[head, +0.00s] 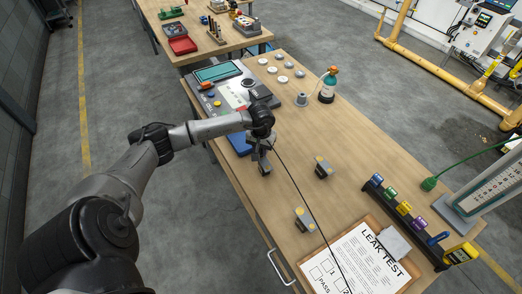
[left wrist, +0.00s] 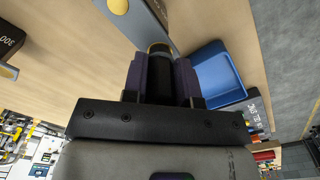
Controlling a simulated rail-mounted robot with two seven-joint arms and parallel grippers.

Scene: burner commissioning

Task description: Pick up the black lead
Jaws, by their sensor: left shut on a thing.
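The black lead (head: 301,190) shows in the head view as a thin dark cable. It runs from beside my left gripper (head: 264,168) down across the table and over the clipboard. In the left wrist view my left gripper (left wrist: 160,80) is shut on a dark end piece (left wrist: 160,62) with a yellowish ring at its tip, which looks like the end of the lead. The fingers hide most of this piece. A grey part with a yellow button (left wrist: 118,5) lies just beyond the fingertips. My right gripper is not in view.
A blue tray (left wrist: 212,78) is close beside the gripper. A panel with a green screen (head: 216,73) stands at the table's far end. Small grey-and-yellow blocks (head: 323,169), a clipboard (head: 352,262) and a rack of coloured items (head: 404,208) are to the right.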

